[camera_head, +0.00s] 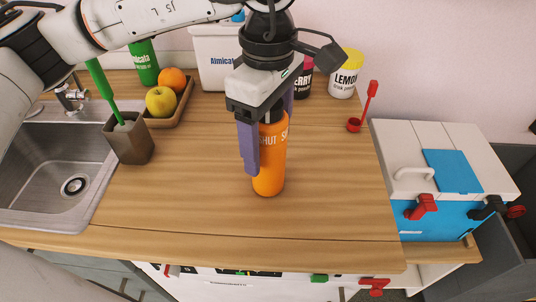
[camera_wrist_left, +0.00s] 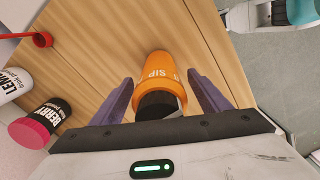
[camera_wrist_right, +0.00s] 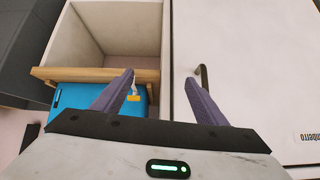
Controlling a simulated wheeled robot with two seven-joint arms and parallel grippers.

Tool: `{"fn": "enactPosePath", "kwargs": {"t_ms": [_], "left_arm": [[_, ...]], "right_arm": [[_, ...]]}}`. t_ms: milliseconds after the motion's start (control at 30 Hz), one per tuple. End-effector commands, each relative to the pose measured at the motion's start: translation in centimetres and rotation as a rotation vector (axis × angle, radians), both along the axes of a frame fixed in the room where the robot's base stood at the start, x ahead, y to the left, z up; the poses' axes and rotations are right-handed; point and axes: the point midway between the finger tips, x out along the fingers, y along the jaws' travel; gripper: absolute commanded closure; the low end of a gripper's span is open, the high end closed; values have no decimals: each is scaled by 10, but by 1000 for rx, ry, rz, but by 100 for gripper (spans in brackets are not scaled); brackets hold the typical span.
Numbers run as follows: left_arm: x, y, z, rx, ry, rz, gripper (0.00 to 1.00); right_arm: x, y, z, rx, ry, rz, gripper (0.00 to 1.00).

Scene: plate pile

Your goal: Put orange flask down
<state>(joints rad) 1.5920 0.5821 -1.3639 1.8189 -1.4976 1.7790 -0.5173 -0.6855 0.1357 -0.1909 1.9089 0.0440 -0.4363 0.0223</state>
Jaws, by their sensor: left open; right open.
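The orange flask (camera_head: 268,178) stands upright on the wooden counter (camera_head: 200,190), near its middle. My left gripper (camera_head: 265,165) reaches down over it from above, with its purple fingers on either side of the flask. In the left wrist view the flask (camera_wrist_left: 163,72) with its black cap lies between the open fingers (camera_wrist_left: 162,90), with gaps visible on both sides. My right gripper is open and empty in the right wrist view (camera_wrist_right: 160,85), above a wooden-edged open drawer and a white cabinet front. It is not seen in the head view.
A lemon tub (camera_head: 345,75), a berry tub (camera_head: 302,82) and a red scoop (camera_head: 355,124) stand behind the flask to the right. A brush holder (camera_head: 130,140), a fruit tray (camera_head: 183,105) and the sink (camera_head: 60,165) are at the left. The counter's front is clear.

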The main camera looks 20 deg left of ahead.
Motion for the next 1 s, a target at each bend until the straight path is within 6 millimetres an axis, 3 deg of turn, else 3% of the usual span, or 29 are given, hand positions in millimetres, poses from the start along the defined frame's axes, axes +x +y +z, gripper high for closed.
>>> {"fn": "enactPosePath", "kwargs": {"t_ms": [267, 633, 867, 1000], "left_arm": [[0, 0, -5, 0, -1, 0, 30], [0, 0, -5, -1, -1, 0, 89], [1, 0, -3, -2, -3, 0, 91], [1, -1, 8, -4, -5, 1, 91]], "right_arm": [[0, 0, 0, 0, 0, 0, 34], [0, 0, 0, 1, 0, -1, 34], [0, 0, 0, 0, 1, -1, 34], [-1, 0, -1, 0, 1, -1, 34]]}}
